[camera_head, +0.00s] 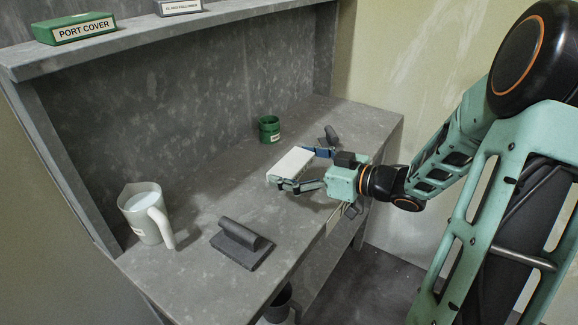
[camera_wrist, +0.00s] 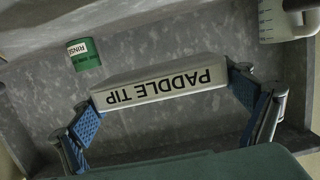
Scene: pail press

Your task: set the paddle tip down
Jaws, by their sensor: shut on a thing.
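The paddle tip (camera_wrist: 158,84) is a pale grey-white block with its name printed on one face. My gripper (camera_wrist: 160,110) is shut on it, with a blue-padded finger at each end of the block. In the head view the paddle tip (camera_head: 291,163) is a white block in my gripper (camera_head: 303,170), over the right part of the grey bench (camera_head: 200,215). I cannot tell for certain whether the block touches the bench top or hangs just above it.
A green cup labelled RINSE (camera_wrist: 84,54) stands behind the block. A white jug (camera_head: 146,212) and a dark handled block (camera_head: 241,243) stand at the left and front. A dark object (camera_head: 331,136) lies behind my gripper. A shelf (camera_head: 150,35) holds a PORT COVER box (camera_head: 75,28).

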